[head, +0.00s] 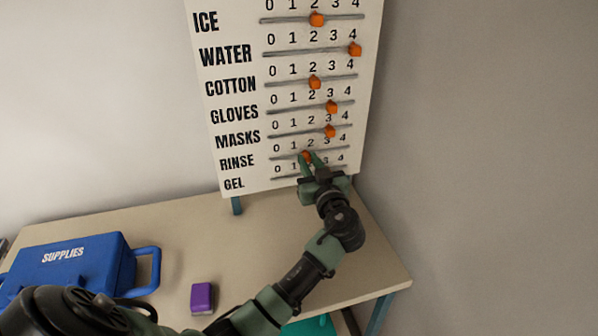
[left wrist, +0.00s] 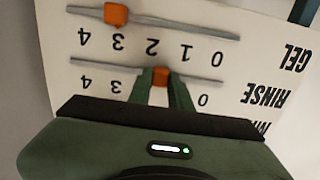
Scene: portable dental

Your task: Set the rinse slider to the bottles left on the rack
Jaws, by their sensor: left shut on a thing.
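The white slider board (head: 212,110) stands at the back of the table, with labelled rows from ICE down to GEL. The rinse slider's orange knob (head: 306,155) is on its grey track, between about 1 and 2. My left gripper (head: 311,161) reaches up to it and is shut on it. In the left wrist view the board is upside down and the knob (left wrist: 161,77) sits between the two fingers (left wrist: 161,88). The fingers hide the rinse numbers 1 and 2 there. No bottles or rack show. My right gripper is not in view.
The gel knob (left wrist: 116,14) is close by, near 3. The masks knob (head: 330,131) and gloves knob (head: 332,107) are just above the rinse row. A blue supplies case (head: 100,265) and a purple block (head: 203,298) are on the table (head: 180,230). A wall is at right.

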